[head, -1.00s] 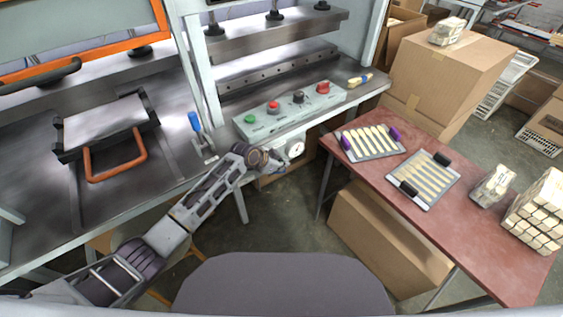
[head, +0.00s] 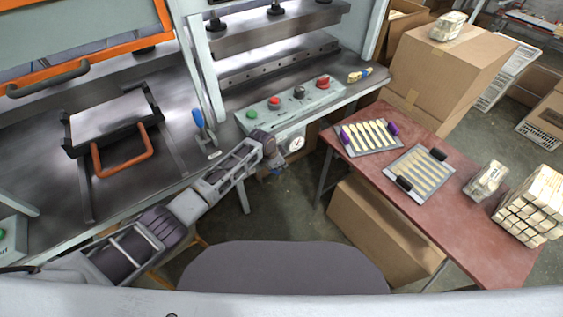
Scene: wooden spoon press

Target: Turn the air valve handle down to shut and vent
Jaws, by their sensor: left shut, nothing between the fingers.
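My left gripper (head: 275,160) is at the front edge of the press bench, just left of and below the round white pressure gauge (head: 296,143). It is shut with nothing held, and its fingers point down. A small blue part (head: 276,171) shows at the fingertips; it may be the air valve handle. The gripper covers most of that spot, so the handle's angle and any contact cannot be told. My right gripper is not in view.
The control box (head: 290,108) with green, red and black buttons sits above the gripper. A red-brown table (head: 450,221) with trays of wooden sticks stands right. A grey seat-like surface (head: 280,268) is below.

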